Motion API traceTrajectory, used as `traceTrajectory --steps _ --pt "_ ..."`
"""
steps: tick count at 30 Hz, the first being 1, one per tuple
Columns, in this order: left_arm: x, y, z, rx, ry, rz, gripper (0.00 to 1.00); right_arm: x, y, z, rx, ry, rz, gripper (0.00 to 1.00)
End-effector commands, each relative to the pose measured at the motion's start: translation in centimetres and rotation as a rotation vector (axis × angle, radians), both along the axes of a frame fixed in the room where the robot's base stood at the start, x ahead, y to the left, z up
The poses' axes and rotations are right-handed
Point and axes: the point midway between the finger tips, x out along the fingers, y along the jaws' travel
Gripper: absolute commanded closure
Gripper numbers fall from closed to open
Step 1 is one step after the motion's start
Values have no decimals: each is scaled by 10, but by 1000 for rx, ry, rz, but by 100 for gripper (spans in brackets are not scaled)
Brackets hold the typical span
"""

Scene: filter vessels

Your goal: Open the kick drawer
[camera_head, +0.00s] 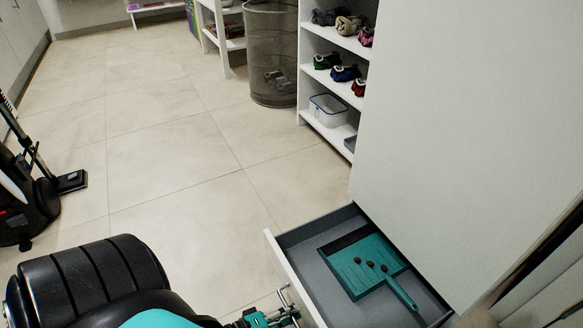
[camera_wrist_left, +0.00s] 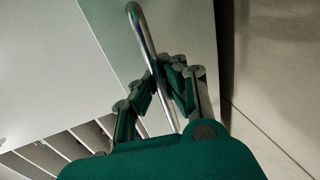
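The kick drawer (camera_head: 283,252) is pulled out at the bottom of the white cabinet (camera_head: 465,130), and its grey inside shows. A teal dustpan (camera_head: 345,262) with a few small brown lumps on it lies in the drawer. My left gripper (camera_head: 274,318) is at the drawer's front, at the bottom edge of the head view. In the left wrist view its green fingers (camera_wrist_left: 163,82) are closed around the metal bar handle (camera_wrist_left: 141,38), which passes between them. My right gripper is not in view.
Open shelves (camera_head: 333,80) with shoes and a white bin (camera_head: 328,110) stand behind the cabinet. A mesh basket (camera_head: 271,55) stands beside them. A black upright device (camera_head: 25,195) stands at the left. The tiled floor between is clear.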

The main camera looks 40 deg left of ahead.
Motion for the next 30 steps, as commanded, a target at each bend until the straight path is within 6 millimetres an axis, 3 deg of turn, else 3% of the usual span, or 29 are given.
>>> traceTrajectory --steps 1,6,17,30 --pt "0 0 0 1 -1 0 88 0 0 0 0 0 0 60" --pt "0 0 0 -1 0 0 66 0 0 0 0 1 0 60" --pt "-6 2 1 0 2 -1 66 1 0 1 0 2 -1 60" --pt "-84 30 18 1 5 -1 66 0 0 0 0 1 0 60"
